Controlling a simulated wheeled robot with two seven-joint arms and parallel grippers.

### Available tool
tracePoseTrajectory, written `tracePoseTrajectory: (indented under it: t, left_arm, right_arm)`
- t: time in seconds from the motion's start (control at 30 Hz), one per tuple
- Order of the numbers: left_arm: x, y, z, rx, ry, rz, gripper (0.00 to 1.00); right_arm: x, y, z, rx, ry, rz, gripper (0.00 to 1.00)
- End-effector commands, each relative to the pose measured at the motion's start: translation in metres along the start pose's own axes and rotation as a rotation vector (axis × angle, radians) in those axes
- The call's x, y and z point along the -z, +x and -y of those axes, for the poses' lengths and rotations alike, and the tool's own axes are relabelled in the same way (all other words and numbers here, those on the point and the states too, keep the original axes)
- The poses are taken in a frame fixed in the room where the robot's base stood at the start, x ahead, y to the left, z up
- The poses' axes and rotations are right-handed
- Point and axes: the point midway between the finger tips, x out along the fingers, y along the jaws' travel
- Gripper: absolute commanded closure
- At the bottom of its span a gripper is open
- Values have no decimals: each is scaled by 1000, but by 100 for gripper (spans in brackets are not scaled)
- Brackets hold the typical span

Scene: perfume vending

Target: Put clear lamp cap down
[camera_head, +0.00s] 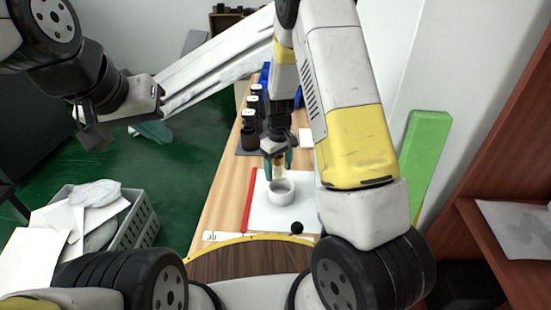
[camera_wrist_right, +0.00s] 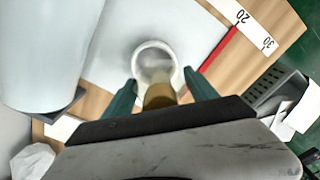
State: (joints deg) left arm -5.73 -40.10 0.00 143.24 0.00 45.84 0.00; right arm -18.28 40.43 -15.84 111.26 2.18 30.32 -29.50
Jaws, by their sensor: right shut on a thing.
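My right gripper (camera_head: 278,163) points down over the white sheet on the table. Its teal fingers are shut on a small translucent, amber-tinted piece, which looks like the clear lamp cap (camera_head: 278,173). The cap also shows between the fingers in the right wrist view (camera_wrist_right: 160,95). The cup is also in the right wrist view (camera_wrist_right: 154,52). I cannot tell whether cap and cup touch. My left gripper (camera_head: 152,133) is far left, away from the table; its finger opening is unclear.
The white sheet (camera_head: 262,219) has a red strip (camera_head: 249,200) along its left. Dark bottles (camera_head: 249,138) stand in a row behind. A small black ball (camera_head: 297,228) lies near the front. A grey basket (camera_head: 147,223) with papers stands left; a green panel (camera_head: 424,150) is right.

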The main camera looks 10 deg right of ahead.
Motion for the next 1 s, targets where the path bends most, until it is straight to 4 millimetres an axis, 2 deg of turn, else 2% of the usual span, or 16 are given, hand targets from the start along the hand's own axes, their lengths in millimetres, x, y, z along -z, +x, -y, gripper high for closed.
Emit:
tracePoseTrajectory:
  t: [0.17,0.3,0.4,0.67,1.0]
  left_arm:
    - [0,0,0,0,0,0,100]
    - [0,0,0,0,0,0,100]
    - [0,0,0,0,0,0,100]
    - [0,0,0,0,0,0,100]
    - [0,0,0,0,0,0,100]
  right_arm:
    - [1,2,-17,0,4,1,78]
    - [0,28,-13,1,1,4,78]
    - [0,37,-14,1,1,2,78]
    - [1,37,-14,0,1,1,78]
    - [1,48,-13,1,1,1,78]
